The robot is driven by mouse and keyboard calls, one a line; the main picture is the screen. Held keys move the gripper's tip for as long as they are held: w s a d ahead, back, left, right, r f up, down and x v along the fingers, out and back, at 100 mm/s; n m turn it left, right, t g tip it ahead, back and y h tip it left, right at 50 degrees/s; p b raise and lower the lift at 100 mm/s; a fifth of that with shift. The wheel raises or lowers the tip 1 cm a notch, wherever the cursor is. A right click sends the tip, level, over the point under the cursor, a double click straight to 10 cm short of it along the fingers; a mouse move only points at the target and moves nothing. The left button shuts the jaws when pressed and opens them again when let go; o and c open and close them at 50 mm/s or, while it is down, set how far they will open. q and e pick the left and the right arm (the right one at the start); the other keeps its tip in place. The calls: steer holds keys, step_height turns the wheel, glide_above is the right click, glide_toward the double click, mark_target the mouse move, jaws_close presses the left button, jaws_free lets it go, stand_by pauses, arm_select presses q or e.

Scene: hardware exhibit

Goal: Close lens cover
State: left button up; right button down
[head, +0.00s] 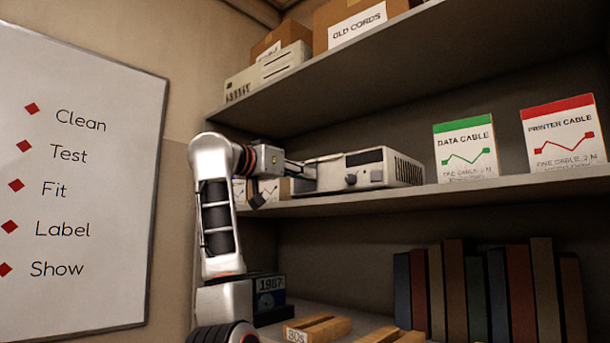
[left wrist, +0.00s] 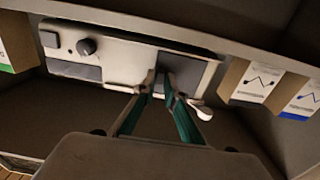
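A white box-shaped projector (head: 364,169) with dark knobs and a vent grille sits on the middle shelf. In the left wrist view the projector (left wrist: 117,65) appears across the top, with a round knob and dark front panels. A dark square panel (left wrist: 187,70) on its front, perhaps the lens cover, lies right at my fingertips. My left gripper (head: 300,171) reaches the projector's left end. In the left wrist view its two fingertips (left wrist: 160,82) are close together with a narrow gap, against or just before the panel. Whether they grip anything is unclear. My right gripper is out of view.
A data cable box (head: 464,150) and a printer cable box (head: 563,135) stand right of the projector. Small boxes (head: 273,190) stand behind my left wrist. The upper shelf (head: 400,75) hangs above; books (head: 490,290) stand below. A whiteboard (head: 80,180) is at left.

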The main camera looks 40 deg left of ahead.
arm_select(q)
steer(key=shift+o, duration=1)
steer(key=shift+s+a, duration=0.1)
steer(key=shift+a, duration=0.2)
steer(key=s, duration=1.2)
steer(key=shift+a, duration=0.4)
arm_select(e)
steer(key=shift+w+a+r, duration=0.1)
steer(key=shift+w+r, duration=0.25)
